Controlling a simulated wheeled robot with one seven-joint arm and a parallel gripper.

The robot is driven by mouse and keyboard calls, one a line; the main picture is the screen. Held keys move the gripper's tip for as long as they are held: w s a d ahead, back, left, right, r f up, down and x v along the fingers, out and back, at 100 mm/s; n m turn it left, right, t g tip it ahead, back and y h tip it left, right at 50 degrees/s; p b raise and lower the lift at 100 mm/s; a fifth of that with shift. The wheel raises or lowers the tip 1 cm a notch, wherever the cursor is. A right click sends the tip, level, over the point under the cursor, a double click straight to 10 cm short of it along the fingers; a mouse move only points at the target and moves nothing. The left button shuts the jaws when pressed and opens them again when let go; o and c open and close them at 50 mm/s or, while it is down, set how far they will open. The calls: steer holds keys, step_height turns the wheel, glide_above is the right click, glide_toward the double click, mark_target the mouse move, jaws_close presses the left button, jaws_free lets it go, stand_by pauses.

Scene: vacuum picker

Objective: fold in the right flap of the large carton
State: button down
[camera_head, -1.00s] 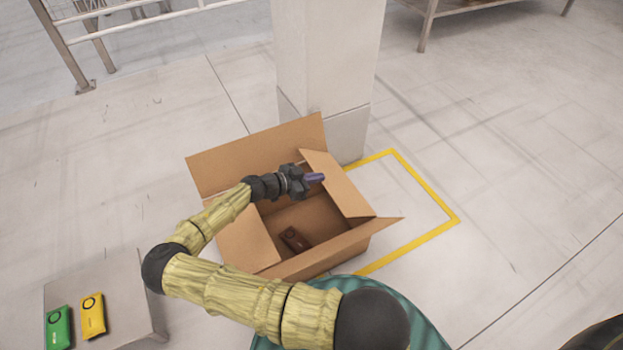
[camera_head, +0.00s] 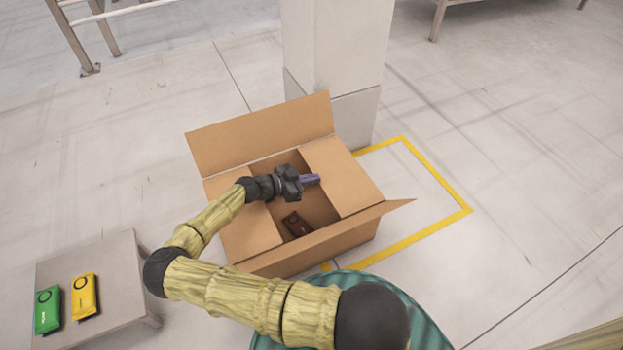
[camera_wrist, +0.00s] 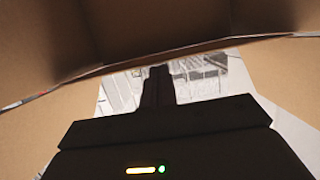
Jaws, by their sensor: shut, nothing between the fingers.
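The large carton (camera_head: 315,247) stands open on the floor beside the pillar. Its right flap (camera_head: 342,177) leans inward over the right part of the opening and looks close to level. The left flap (camera_head: 242,220) also lies inward. The far flap (camera_head: 262,133) stands up, and the near flap (camera_head: 345,220) slants outward. My gripper (camera_head: 315,179) is shut and empty, with its purple tip at the inner edge of the right flap; contact cannot be told. In the wrist view the dark fingers (camera_wrist: 158,82) are together, with cardboard above and at the sides.
A dark brown packet (camera_head: 295,223) lies inside the carton. The white pillar (camera_head: 335,60) stands close behind it. A yellow floor outline (camera_head: 440,225) runs to the right, with clear floor beyond. A low table (camera_head: 110,265) at left holds a green packet (camera_head: 47,310) and a yellow packet (camera_head: 85,296).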

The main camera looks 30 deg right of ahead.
steer(key=shift+f, duration=0.95)
step_height(320, 180, up, 12)
steer(key=p, duration=0.6)
